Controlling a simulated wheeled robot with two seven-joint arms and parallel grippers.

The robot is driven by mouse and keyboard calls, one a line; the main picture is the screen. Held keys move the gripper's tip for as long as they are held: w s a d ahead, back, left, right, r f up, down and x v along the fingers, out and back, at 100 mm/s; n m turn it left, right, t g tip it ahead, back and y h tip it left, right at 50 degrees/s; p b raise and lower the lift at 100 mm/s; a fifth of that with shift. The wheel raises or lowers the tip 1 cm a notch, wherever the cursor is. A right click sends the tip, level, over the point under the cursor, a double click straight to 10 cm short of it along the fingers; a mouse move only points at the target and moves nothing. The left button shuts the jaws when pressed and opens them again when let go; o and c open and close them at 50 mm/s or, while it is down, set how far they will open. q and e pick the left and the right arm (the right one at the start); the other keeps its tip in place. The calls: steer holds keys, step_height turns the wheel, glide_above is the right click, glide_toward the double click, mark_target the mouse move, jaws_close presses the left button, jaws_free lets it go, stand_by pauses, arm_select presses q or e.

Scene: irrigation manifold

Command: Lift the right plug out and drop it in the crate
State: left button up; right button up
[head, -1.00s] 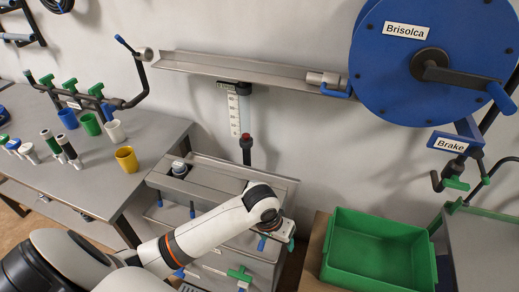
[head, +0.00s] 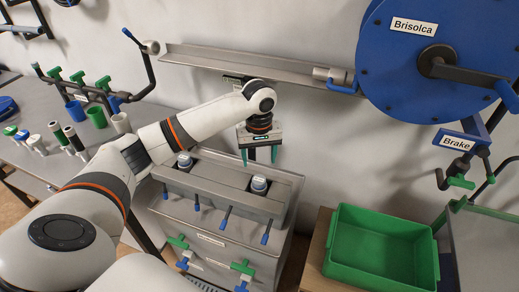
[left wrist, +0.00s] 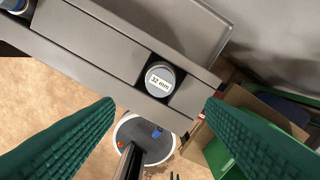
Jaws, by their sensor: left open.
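The right plug (head: 259,185) sits in the right square opening of the grey manifold box (head: 220,178). In the left wrist view the right plug (left wrist: 160,80) has a grey cap labelled "32 mm". The left plug (head: 184,160) sits in the other opening, and part of it shows in the left wrist view (left wrist: 15,6). My left gripper (head: 259,156) points down above the box near the right plug, with green fingers open and empty. In the left wrist view the plug lies ahead between the fingers, apart from them. The green crate (head: 380,282) stands right of the box.
Several blue-tipped levers (head: 226,217) line the box front, with green-handled valves (head: 243,268) below. A metal rail (head: 250,68) runs along the wall behind my arm. A blue reel (head: 440,55) hangs above the crate. The crate looks empty.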

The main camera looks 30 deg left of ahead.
mark_target(259, 181)
arm_select(q)
step_height(259, 181, down, 9)
steer(key=shift+r+p, duration=0.15)
steer(key=shift+p, duration=0.45)
steer(key=shift+f, duration=0.5)
steer(key=c, duration=1.2)
steer(key=shift+r, duration=0.15)
steer(key=shift+r+p, duration=1.15)
steer(key=shift+p, duration=0.35)
steer(key=shift+r+p, duration=1.8)
steer(key=shift+p, duration=0.25)
